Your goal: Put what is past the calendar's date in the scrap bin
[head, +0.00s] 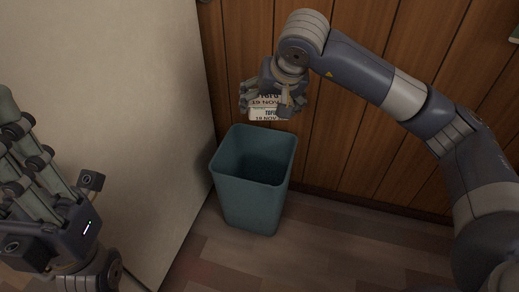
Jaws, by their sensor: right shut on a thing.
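My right gripper (270,107) is shut on a white tofu pack (268,114) with dark print that reads "TOFU" and "19 NOV". It holds the pack above the back part of the scrap bin (247,197), a teal open-topped bin on the floor. The inside of the bin is dark and I see nothing in it. My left gripper (50,180) is at the left edge, close to the camera and well away from the bin. Its fingers look spread and I see nothing between them. The calendar is not in view.
A pale upright panel (110,100) stands close to the left of the bin. A wood-plank wall (350,130) is behind the bin. The wooden floor (330,240) to the right of the bin is clear.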

